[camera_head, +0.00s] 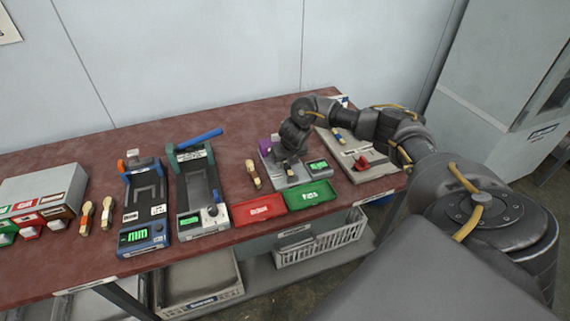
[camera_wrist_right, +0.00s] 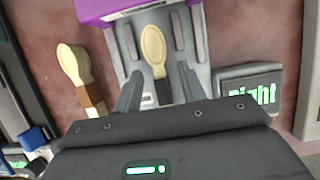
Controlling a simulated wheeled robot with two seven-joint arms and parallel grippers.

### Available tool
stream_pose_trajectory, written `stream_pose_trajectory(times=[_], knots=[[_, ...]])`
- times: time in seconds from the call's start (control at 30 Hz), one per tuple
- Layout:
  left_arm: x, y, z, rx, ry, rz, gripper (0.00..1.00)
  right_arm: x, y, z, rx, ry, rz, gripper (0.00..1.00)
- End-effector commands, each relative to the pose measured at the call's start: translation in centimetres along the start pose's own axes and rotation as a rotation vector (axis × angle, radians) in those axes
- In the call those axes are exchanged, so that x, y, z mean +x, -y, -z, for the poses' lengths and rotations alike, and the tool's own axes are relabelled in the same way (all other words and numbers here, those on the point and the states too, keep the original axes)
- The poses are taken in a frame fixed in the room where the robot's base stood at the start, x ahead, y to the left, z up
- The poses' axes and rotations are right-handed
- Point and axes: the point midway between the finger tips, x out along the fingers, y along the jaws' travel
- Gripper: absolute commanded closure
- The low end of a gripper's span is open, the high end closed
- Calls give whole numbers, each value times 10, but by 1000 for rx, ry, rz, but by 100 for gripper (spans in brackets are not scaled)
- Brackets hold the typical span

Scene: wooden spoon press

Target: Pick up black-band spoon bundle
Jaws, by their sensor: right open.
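The black-band spoon bundle (camera_wrist_right: 153,48) lies on a grey device with a purple end. Its pale wooden bowl points away from my wrist, and its black band (camera_wrist_right: 163,90) is nearer to me. My right gripper (camera_wrist_right: 159,82) is open, with one finger on each side of the bundle's handle; I cannot tell whether they touch it. In the head view my right gripper (camera_head: 288,157) is low over the grey device and mostly hides the bundle. My left gripper is not in view.
A brown-band spoon bundle (camera_wrist_right: 73,66) lies left of the device, also in the head view (camera_head: 253,174). A red tray (camera_head: 258,210) and green tray (camera_head: 311,196) sit in front. A blue press (camera_head: 146,204) and grey press (camera_head: 200,190) stand left, a grey board (camera_head: 375,172) right.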

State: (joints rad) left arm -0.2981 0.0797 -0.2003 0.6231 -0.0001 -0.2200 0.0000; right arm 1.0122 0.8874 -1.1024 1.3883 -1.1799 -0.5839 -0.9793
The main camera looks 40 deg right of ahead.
Motion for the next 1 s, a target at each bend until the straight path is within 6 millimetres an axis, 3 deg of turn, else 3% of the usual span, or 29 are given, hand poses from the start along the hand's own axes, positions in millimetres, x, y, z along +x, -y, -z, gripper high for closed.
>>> stream_pose_trajectory(times=[0.3, 0.63, 1.0], knots=[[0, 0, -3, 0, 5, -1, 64, 6, 1, 0, 0, 1, 1, 59], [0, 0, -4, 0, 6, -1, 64, 6, 0, 0, 0, 1, 1, 100], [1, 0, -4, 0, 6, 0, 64, 5, 0, -1, 0, 1, 0, 100]])
